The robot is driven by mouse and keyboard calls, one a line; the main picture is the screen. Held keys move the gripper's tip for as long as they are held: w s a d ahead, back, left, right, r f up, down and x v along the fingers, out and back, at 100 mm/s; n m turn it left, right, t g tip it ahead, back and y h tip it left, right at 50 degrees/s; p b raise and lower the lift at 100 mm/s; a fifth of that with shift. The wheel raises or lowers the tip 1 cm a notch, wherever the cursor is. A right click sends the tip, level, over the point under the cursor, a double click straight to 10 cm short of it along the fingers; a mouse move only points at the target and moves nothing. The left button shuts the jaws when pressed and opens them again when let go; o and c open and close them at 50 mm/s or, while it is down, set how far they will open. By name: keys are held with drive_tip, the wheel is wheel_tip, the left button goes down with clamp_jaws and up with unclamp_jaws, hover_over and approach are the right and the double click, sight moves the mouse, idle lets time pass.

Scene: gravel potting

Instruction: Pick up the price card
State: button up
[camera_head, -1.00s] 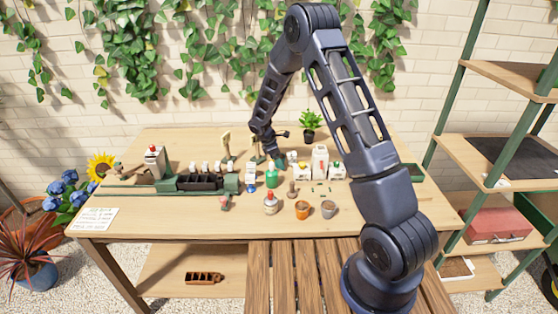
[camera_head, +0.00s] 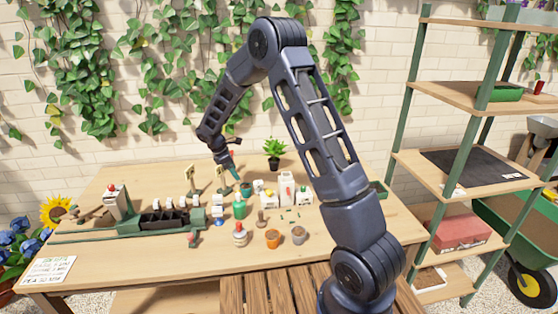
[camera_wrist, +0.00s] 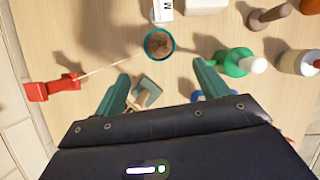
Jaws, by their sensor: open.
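No card can be surely read as the price card. A small white card with a red mark (camera_head: 453,190) sits at the front edge of the middle shelf, and a large sheet with writing (camera_head: 48,270) lies at the table's left front corner. My gripper (camera_head: 232,172) is above the back of the table, far from both. In the wrist view my gripper (camera_wrist: 160,86) has its teal fingers wide apart. A small grey-beige piece (camera_wrist: 146,92) shows between them, below; whether they touch it cannot be told.
A teal pot with brown fill (camera_wrist: 158,44), a green bottle (camera_wrist: 235,62) and a red piece with a stick (camera_wrist: 50,87) lie near my gripper. A potted plant (camera_head: 274,150) stands behind. The shelf rack (camera_head: 405,125) stands to the right.

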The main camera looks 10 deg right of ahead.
drive_tip(key=s+d+r+m+y, duration=0.1)
drive_tip(key=s+d+r+m, duration=0.45)
drive_tip(key=d+r, duration=0.45)
drive_tip(key=s+d+r+m+y, duration=0.1)
drive_tip(key=s+d+r+m, duration=0.3)
drive_tip(key=s+d+r, duration=0.6)
drive_tip(key=s+d+r+m+t, duration=0.1)
drive_tip(key=s+d+r+m, duration=0.1)
drive_tip(key=s, duration=0.4)
drive_tip(key=s+d+r+m+t+y, duration=0.1)
drive_tip(key=s+d+r+m, duration=0.2)
drive_tip(key=s, duration=0.4)
drive_tip(key=s+d+r+m+t+y, duration=0.1)
drive_tip(key=s+d+r+m, duration=0.1)
drive_tip(key=s+d+m, duration=0.2)
drive_tip(key=s, duration=0.3)
drive_tip(key=shift+d+r+m+t, duration=0.15)
drive_tip(key=shift+d+m+t, duration=0.1)
drive_tip(key=shift+m+t, duration=0.1)
drive_tip(key=shift+o, duration=0.4)
drive_tip(key=shift+s+d+m+y, duration=0.1)
drive_tip(key=shift+s+m+y, duration=0.2)
drive_tip(key=shift+s, duration=0.4)
